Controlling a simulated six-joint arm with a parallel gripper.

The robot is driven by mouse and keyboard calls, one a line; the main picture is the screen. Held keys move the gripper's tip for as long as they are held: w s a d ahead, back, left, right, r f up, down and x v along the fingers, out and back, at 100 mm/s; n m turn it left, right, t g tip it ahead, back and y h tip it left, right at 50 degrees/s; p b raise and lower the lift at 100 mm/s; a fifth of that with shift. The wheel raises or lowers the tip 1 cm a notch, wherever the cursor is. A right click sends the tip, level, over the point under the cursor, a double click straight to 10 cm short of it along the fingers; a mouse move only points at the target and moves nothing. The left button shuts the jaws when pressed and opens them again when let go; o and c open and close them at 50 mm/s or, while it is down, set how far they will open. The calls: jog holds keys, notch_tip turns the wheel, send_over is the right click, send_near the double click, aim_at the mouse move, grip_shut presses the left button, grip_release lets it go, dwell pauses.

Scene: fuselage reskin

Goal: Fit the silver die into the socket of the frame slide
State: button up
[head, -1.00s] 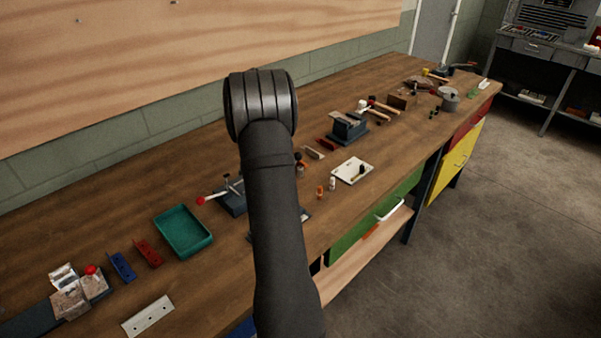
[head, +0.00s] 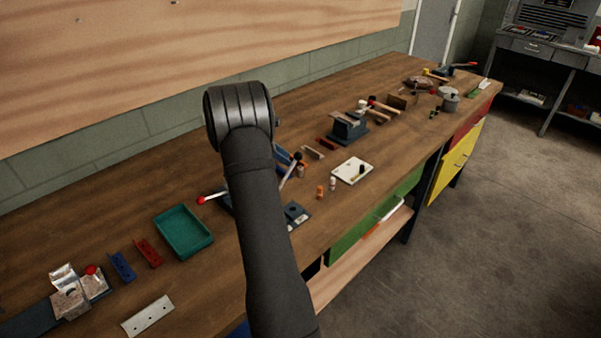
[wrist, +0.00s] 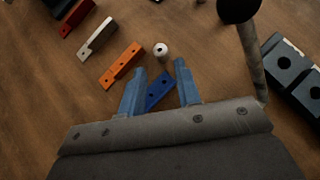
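The silver die (wrist: 97,38) is a stepped grey block lying on the bench in the wrist view, between a red block (wrist: 76,16) and an orange block (wrist: 122,63). In the head view it is a small pale block (head: 313,152) right of my arm. My gripper (wrist: 160,69) is open, its two blue fingers apart. It hangs over a blue block (wrist: 160,91), with the silver die ahead and to the left. A dark tool with round holes (wrist: 290,72), perhaps the frame slide, is at the right edge. Its socket cannot be made out clearly.
A lever with a black knob (wrist: 250,52) stands right of my gripper. A small pale cylinder (wrist: 161,50) stands just ahead of the fingers. A green tray (head: 183,232) and a white board (head: 352,170) lie on the bench. Bare wood lies left in the wrist view.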

aim_at(301, 168)
jog(key=x, duration=0.8)
jog(key=shift+f, duration=0.1)
grip_shut()
